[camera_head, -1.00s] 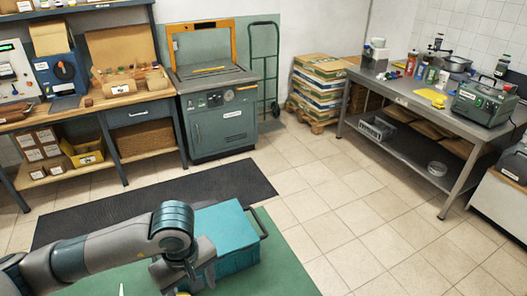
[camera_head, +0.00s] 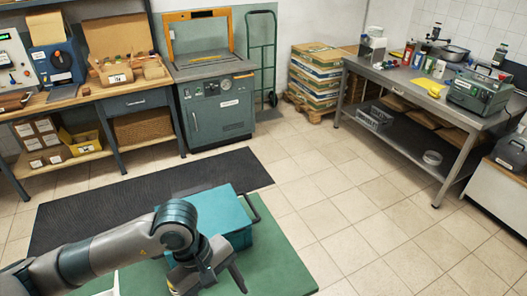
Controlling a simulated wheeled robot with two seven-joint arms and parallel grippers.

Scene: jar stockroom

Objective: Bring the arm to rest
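My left arm reaches in from the lower left. My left gripper (camera_head: 212,284) hangs at its end, low in the picture, in front of the teal box (camera_head: 232,209) and over the green surface (camera_head: 272,266). One dark finger shows on its right side. The gripper's lower part runs close to the bottom edge, so I cannot tell whether it is open or shut. I see nothing held in it. My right arm and gripper are out of view.
A black floor mat (camera_head: 85,209) lies beyond the green surface. A dark green machine (camera_head: 222,115), a wooden workbench (camera_head: 80,104) and stacked sacks (camera_head: 315,85) stand at the back. A steel table (camera_head: 400,88) stands at the right. The tiled floor between is clear.

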